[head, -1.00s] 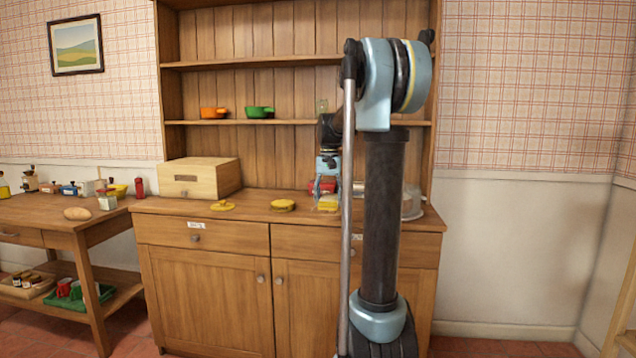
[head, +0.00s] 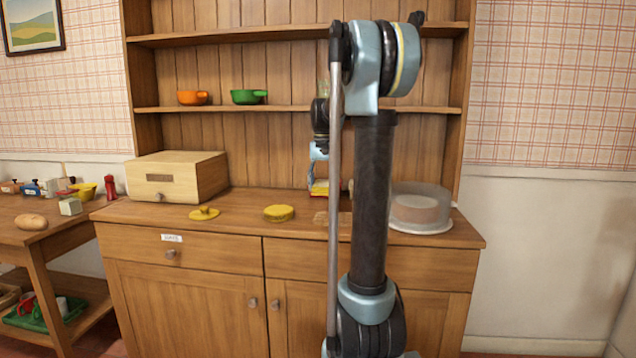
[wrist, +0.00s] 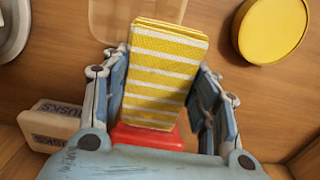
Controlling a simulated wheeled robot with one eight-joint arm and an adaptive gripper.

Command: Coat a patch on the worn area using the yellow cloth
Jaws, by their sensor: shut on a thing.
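The yellow cloth (wrist: 165,70) is a folded pad with white stripes. In the wrist view it lies between the two fingers of my gripper (wrist: 162,75), which is shut on it. A red piece (wrist: 147,137) sits at its lower end; I cannot tell whether they are joined. In the head view my gripper (head: 318,172) is over the back of the counter, partly hidden by my arm. The worn area (wrist: 125,18) looks like a paler patch of wood just beyond the cloth's far end. It also shows on the counter in the head view (head: 321,218).
A round yellow tin (head: 279,213) and a yellow lid (head: 204,213) lie left of the patch. A covered cake stand (head: 420,208) stands right. A wooden box (head: 178,176) is at the left. A labelled pale block (wrist: 50,125) is beside my gripper.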

